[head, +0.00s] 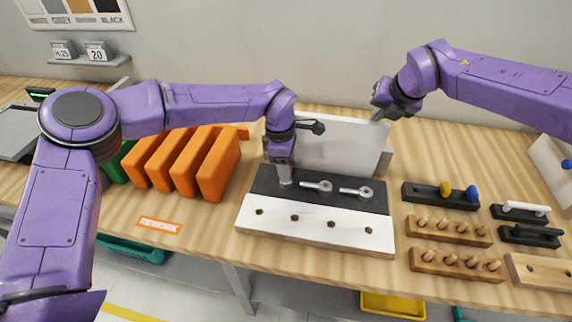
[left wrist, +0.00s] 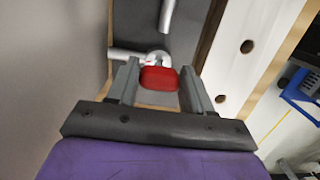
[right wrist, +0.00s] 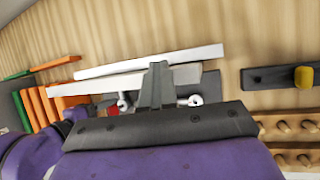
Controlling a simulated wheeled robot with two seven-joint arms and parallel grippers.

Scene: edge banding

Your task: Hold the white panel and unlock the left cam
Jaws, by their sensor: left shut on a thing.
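The white panel (head: 336,147) stands upright behind a black strip (head: 262,187) carrying metal cams. My left gripper (head: 284,178) points down at the left cam and hides most of it. In the left wrist view its fingers (left wrist: 158,84) are shut on a red piece (left wrist: 159,78) at the left cam. The middle cam (head: 318,186) and right cam (head: 356,193) show beside it with their levers. My right gripper (head: 378,115) is at the panel's upper right corner. In the right wrist view its fingers (right wrist: 155,85) are close together across the panel's edge; whether they touch it is unclear.
A white board with several holes (head: 314,229) lies in front of the black strip. Orange panels (head: 218,165) stand to the left. Wooden peg blocks (head: 449,230) and a black holder with yellow and blue knobs (head: 425,196) are to the right.

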